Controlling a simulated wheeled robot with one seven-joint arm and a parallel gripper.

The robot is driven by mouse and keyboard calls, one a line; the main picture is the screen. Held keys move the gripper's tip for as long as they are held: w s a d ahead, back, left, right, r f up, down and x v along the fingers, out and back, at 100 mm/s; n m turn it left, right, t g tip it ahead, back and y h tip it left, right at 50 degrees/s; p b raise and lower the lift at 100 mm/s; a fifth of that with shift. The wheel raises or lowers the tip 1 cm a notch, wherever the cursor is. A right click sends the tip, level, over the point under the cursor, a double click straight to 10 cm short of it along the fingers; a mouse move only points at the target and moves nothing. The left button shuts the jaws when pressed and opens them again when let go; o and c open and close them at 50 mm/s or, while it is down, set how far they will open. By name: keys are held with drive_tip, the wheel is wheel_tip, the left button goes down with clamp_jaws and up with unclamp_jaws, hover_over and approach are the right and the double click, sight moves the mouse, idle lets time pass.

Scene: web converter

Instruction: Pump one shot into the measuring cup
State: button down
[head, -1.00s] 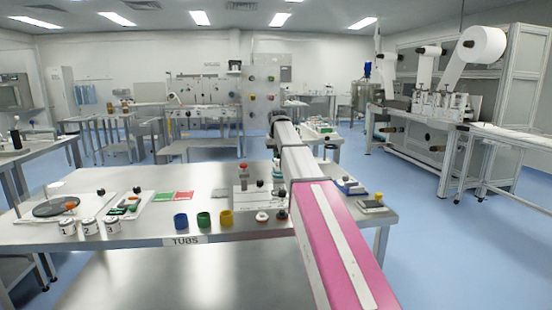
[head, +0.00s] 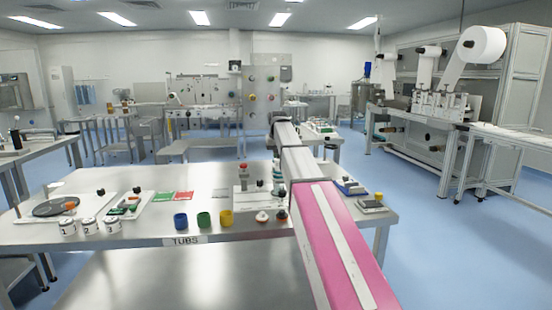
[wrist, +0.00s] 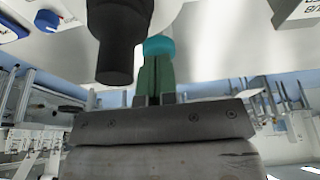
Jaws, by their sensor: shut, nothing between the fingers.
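My gripper (wrist: 155,85) shows in the wrist view as two green fingers closed together, with nothing seen between them. A teal round piece (wrist: 158,45) lies at their tips; I cannot tell whether they touch it. A thick black cylinder (wrist: 115,45) stands close beside the fingers on the left, against a pale round surface. In the head view my gripper (head: 277,183) is low over the right part of the steel table, partly hidden by my arm. I cannot clearly make out the pump or the measuring cup.
The steel table (head: 150,235) holds blue (head: 180,221), green (head: 204,220) and yellow (head: 226,218) tubs near its front edge. A small scale-like device (head: 372,206) sits at right.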

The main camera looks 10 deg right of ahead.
drive_tip(key=shift+r, duration=1.55)
wheel_tip(320, 180, up, 6)
idle(0.4)
